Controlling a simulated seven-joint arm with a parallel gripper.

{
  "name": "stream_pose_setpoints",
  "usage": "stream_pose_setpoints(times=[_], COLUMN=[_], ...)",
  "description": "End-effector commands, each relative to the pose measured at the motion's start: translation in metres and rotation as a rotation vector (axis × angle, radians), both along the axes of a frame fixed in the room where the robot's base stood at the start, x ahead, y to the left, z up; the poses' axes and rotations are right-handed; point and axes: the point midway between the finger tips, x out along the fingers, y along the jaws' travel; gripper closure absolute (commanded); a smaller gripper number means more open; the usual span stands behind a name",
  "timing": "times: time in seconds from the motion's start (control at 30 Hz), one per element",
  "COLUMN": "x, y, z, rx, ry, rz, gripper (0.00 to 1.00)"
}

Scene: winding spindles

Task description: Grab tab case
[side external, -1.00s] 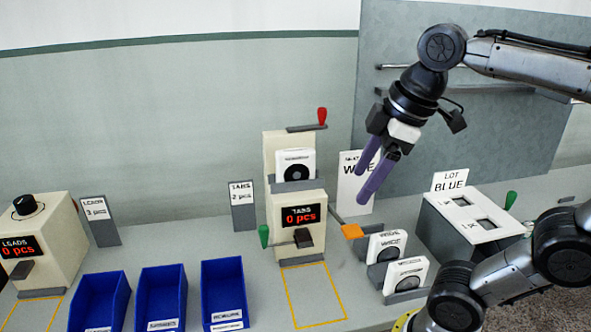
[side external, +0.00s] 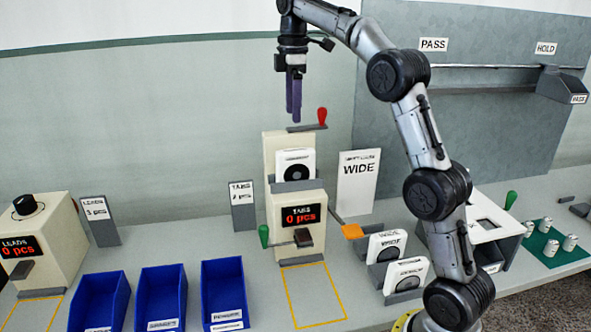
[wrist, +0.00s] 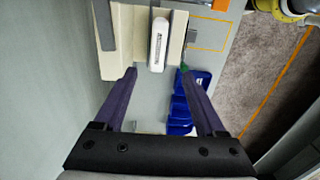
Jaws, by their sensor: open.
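The tab case, a white case with a black round window (side external: 295,165), stands upright in a grey holder on the cream tabs dispenser (side external: 280,220), whose display reads 0 pcs. In the wrist view the case (wrist: 158,42) shows edge-on from above, ahead of and between my fingertips. My gripper (side external: 294,120) points down above the dispenser, with its purple fingers above the case. In the wrist view my gripper (wrist: 158,72) is open with nothing between the fingers.
A red-knobbed lever (side external: 322,117) rises beside the case. Two more white cases (side external: 387,247) (side external: 406,273) stand in holders to the right. Blue bins (side external: 223,290) line the front left. A WIDE sign (side external: 359,180) stands behind. A yellow outlined area (side external: 315,297) in front is empty.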

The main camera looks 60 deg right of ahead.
Motion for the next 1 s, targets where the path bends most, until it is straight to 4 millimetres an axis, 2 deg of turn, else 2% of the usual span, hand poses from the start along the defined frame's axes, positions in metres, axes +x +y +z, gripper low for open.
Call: stream_pose_setpoints(times=[0.1,0.27,0.5,0.83,1.0], x=[0.000,-0.001,-0.001,-0.001,-0.002], y=[-0.007,-0.007,-0.006,-0.007,-0.009], z=[-0.012,-0.032,-0.075,-0.100,-0.125], rx=[0.006,0.006,0.006,0.006,0.006], ry=[0.016,0.016,0.014,0.014,0.015], rz=[-0.015,-0.015,-0.015,-0.015,-0.015], gripper=[0.28,0.28,0.28,0.28,0.28])
